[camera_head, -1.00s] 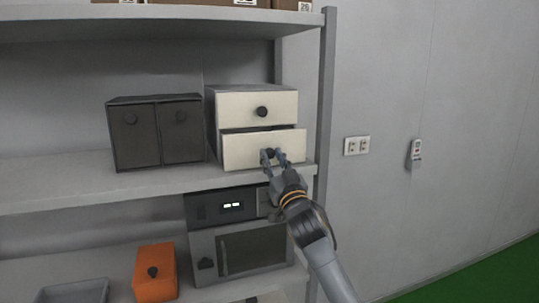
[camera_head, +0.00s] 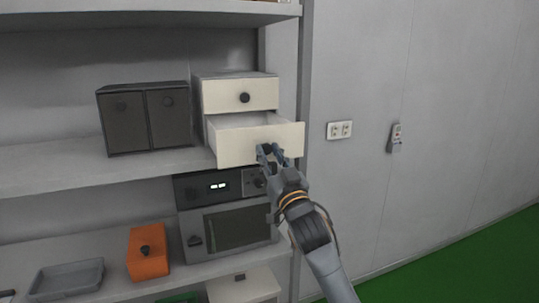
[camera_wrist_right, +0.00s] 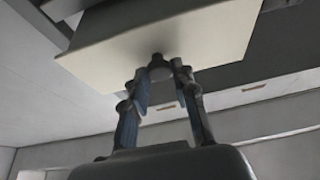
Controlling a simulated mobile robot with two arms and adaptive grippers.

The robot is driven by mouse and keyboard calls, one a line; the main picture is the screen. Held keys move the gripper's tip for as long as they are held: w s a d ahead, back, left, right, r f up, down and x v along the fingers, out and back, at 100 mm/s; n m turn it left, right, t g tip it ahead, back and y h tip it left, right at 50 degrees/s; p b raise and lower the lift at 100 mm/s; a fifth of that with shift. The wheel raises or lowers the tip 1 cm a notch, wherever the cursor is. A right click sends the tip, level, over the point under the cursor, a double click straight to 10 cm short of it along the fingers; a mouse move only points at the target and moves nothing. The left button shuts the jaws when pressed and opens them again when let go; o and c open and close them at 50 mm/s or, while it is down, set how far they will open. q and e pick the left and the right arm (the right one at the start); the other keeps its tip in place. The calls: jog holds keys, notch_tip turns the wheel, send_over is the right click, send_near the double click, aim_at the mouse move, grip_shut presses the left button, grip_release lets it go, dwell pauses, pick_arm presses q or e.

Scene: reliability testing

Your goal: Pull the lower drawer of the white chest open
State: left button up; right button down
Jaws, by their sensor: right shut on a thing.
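The white chest (camera_head: 206,95) stands on the middle shelf. Its upper drawer (camera_head: 225,96) is shut and has a dark round knob. Its lower drawer (camera_head: 232,147) is pulled out well past the upper one, and its inside shows from above. My right gripper (camera_head: 269,152) is shut on the lower drawer's knob, in front of the drawer face. In the right wrist view the fingers (camera_wrist_right: 162,88) reach up to the knob (camera_wrist_right: 160,68) under the pale drawer front (camera_wrist_right: 190,35). My left gripper is not in view.
A dark two-door cabinet (camera_head: 145,118) stands left of the chest. Below are a grey oven-like unit (camera_head: 232,228), an orange box (camera_head: 147,256) and a grey tray (camera_head: 66,278). The rack post (camera_head: 301,90) and a wall with a socket (camera_head: 340,130) are at the right.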

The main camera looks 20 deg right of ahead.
jog(key=c, duration=1.1)
grip_release()
jog(key=v, duration=1.2)
jog(key=shift+f, duration=0.1)
